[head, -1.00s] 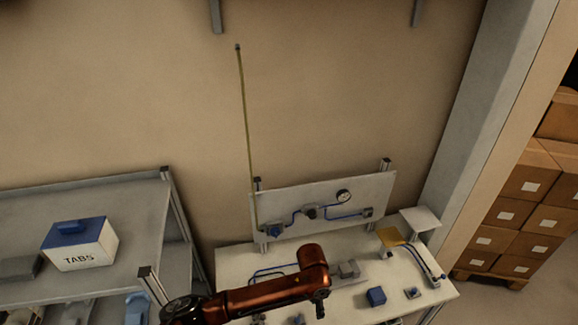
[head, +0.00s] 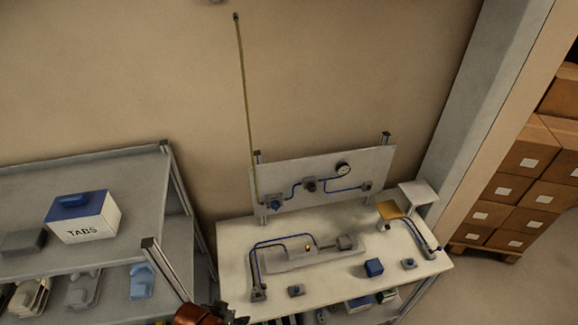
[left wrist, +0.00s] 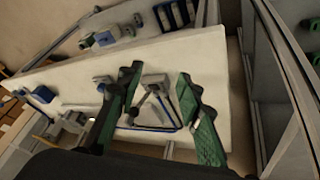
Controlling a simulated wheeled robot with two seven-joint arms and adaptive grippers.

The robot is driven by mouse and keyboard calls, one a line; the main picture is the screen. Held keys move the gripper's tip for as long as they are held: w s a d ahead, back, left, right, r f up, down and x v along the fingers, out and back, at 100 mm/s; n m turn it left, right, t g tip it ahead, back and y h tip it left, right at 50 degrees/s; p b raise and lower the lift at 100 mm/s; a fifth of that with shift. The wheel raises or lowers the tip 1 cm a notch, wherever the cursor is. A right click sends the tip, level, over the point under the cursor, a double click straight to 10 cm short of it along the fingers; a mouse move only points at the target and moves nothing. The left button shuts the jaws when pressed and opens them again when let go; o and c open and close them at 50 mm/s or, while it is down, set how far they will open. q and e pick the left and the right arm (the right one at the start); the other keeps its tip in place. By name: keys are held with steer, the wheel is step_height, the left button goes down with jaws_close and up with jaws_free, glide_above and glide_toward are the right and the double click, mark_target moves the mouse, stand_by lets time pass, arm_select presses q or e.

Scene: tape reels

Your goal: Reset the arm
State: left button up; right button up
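My left gripper (left wrist: 158,76) is open in the left wrist view, with nothing held between its two green-padded fingers. Beyond the fingers lie the pale tabletop and a grey fitting with a blue hose. In the head view, only a bit of my orange left arm shows at the bottom edge, left of the workbench (head: 385,292); the finger state cannot be read there. My right gripper is in neither view.
The workbench carries a hose fixture (head: 310,258), a blue block (head: 373,267) and small grey parts. An upright panel (head: 325,172) with a gauge stands behind. A shelf (head: 125,185) with a TABS box (head: 82,218) is at left. Cartons (head: 520,165) are stacked at right.

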arm_select(q)
steer(key=s+a+n+y, duration=0.4)
steer(key=s+a, duration=0.9)
steer(key=a, duration=0.5)
step_height(320, 180, down, 38)
steer(key=s+d+g+b, duration=0.1)
steer(key=g+b, duration=0.1)
steer(key=b, duration=0.8)
steer(key=s+f+b, duration=0.4)
steer(key=s+f, duration=0.6)
steer(key=f, duration=0.3)
steer(key=s+f+m+g+b, duration=0.1)
steer(key=s+f+b, duration=0.3)
steer(key=s+f, duration=0.6)
step_height(320, 180, down, 5)
steer(key=shift+s+d+r, duration=0.15)
steer(key=shift+s+r, duration=0.05)
steer(key=shift+s, duration=0.1)
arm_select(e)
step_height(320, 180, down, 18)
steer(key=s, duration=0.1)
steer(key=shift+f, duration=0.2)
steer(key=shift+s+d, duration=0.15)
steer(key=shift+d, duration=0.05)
arm_select(q)
steer(key=shift+c, duration=0.6)
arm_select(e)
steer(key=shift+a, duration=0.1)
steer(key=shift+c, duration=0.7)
